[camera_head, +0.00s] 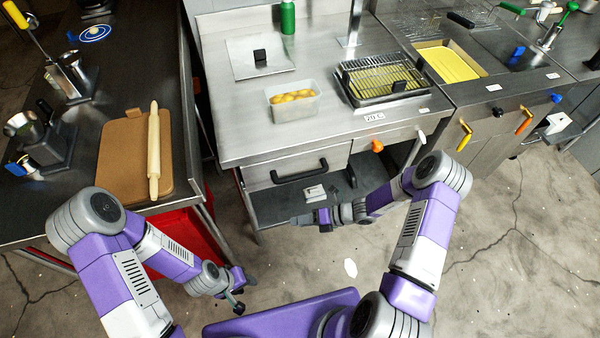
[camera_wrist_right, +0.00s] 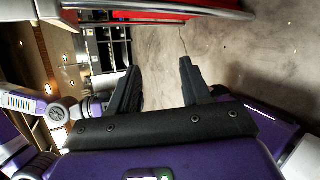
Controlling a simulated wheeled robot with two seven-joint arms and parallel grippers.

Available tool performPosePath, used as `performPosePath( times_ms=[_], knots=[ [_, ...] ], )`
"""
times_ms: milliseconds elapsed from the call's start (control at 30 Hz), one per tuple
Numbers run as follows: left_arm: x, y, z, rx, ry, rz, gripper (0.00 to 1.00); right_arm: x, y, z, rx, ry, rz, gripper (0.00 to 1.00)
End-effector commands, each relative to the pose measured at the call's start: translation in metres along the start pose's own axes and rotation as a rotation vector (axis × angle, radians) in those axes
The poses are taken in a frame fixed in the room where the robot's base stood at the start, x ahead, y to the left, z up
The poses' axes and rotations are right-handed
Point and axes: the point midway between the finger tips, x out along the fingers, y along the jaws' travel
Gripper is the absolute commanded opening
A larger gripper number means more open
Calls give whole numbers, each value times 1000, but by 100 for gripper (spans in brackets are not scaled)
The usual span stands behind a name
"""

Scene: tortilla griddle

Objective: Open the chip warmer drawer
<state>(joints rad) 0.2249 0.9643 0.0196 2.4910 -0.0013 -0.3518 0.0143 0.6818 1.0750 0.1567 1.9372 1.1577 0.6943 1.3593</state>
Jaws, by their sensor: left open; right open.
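A steel drawer front (camera_head: 335,161) with a black bar handle (camera_head: 300,174) sits under the middle counter in the head view. It looks shut and about flush with the cabinet; I take it for the chip warmer drawer. My right gripper (camera_head: 300,219) is low in front of the cabinet, below the handle and apart from it. In the right wrist view its two black fingers (camera_wrist_right: 159,75) are spread with nothing between them. My left gripper (camera_head: 239,296) hangs low over the floor at the left, away from the drawer, and appears empty.
A dark lower shelf (camera_head: 265,207) lies under the drawer, near my right gripper. The counter holds a clear tub (camera_head: 292,103) and a wire-basket tray (camera_head: 385,78). A side table with a board (camera_head: 125,180) and rolling pin (camera_head: 154,150) stands left, a red bin (camera_head: 185,228) below.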

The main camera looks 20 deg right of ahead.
Motion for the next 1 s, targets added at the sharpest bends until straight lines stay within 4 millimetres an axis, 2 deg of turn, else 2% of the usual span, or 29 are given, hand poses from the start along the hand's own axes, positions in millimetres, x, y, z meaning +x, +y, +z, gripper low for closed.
performPosePath(
  times_ms=[33,100,200,267,367,733,1000],
  knots=[
    [-5,2,0,0,0,0,43,-14,-1,30,154,-116,44,48],
    [-8,3,0,0,0,0,43,-32,-3,62,325,-245,117,48],
    [-10,4,0,0,0,0,43,-54,-6,94,484,-372,207,48],
    [-10,4,0,0,0,0,43,-63,-8,106,539,-417,243,48],
    [-10,4,0,0,0,0,43,-66,-8,117,579,-450,274,48],
    [-2,1,0,0,0,0,43,-18,-2,142,582,-449,276,48],
    [0,0,0,0,0,0,43,-4,1,151,582,-450,274,48]
  ],
)
